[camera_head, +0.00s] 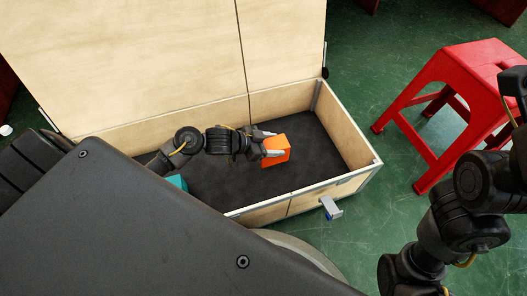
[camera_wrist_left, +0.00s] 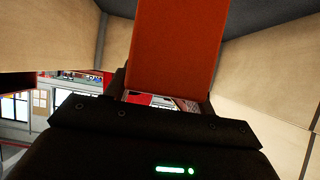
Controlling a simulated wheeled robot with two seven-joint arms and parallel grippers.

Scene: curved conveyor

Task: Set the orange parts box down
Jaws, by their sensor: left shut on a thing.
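The orange parts box (camera_head: 276,150) is between the fingers of my left gripper (camera_head: 270,144), inside the open wooden case (camera_head: 372,159). My left gripper is shut on it. In the left wrist view the box (camera_wrist_left: 174,45) fills the upper middle, in front of the dark gripper body (camera_wrist_left: 160,125). I cannot tell whether the box touches the dark floor of the case (camera_head: 310,140). My right arm is at the right edge of the head view; its gripper is out of the picture.
A teal object (camera_head: 177,181) lies in the case near its front left, partly hidden by my body. The raised wooden lid (camera_head: 150,60) stands behind. A metal latch (camera_head: 331,208) sticks out in front. A red stool (camera_head: 455,90) stands on the green floor at right.

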